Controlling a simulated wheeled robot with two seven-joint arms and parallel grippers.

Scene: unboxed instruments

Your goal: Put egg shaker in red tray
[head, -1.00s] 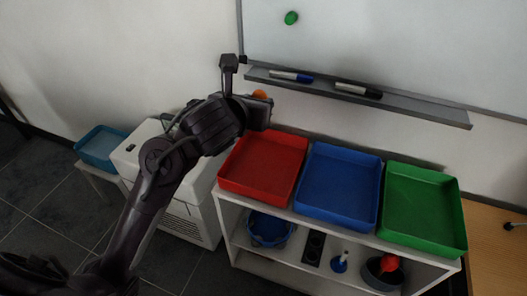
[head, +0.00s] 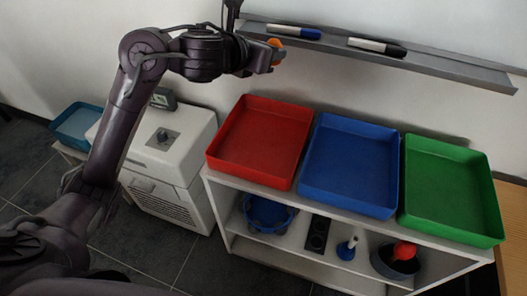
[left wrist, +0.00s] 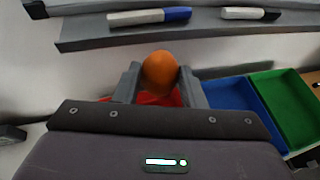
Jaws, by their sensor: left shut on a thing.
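An orange egg shaker (left wrist: 160,72) is held between the two fingers of my left gripper (left wrist: 158,84) in the left wrist view. In the head view the left gripper (head: 272,60) is up near the wall, with the orange shaker (head: 275,44) showing at its tip. The red tray (head: 258,183) sits on the left of the shelf top, below and in front of the gripper; it looks empty. In the left wrist view part of the red tray (left wrist: 150,99) shows behind the shaker. My right gripper is not in view.
A blue tray (head: 345,205) and a green tray (head: 450,233) stand right of the red one, both empty. A pen ledge (head: 440,73) with markers runs along the wall above. A white machine (head: 165,150) stands left of the shelf.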

